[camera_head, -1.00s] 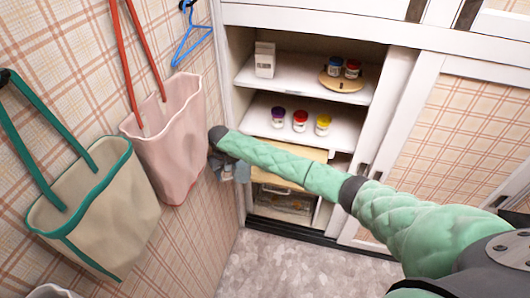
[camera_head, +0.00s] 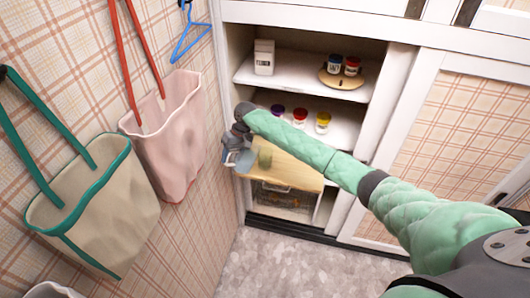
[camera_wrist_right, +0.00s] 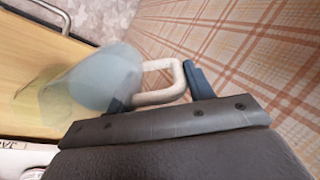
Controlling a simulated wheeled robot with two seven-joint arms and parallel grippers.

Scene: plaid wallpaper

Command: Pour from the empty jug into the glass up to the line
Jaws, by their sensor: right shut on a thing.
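My right gripper (camera_head: 236,138) is shut on the pale handle of the see-through bluish jug (camera_head: 244,160). In the right wrist view the jug (camera_wrist_right: 108,78) is blurred, its handle (camera_wrist_right: 166,80) passing between my gripper's fingers (camera_wrist_right: 160,92). The jug is over the left part of the wooden board; I cannot tell its exact tilt or whether anything is in it. A small greenish see-through thing, apparently the glass (camera_head: 265,157), is just right of the jug. It overlaps the jug in the wrist view. No line on it can be made out. My left gripper is not in view.
The wooden board (camera_head: 295,175) projects from the cabinet below shelves with jars (camera_head: 323,121) and a white container (camera_head: 264,57). My right arm crosses in front. A pink bag (camera_head: 165,140) and a beige bag (camera_head: 95,205) hang on the plaid wall at left.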

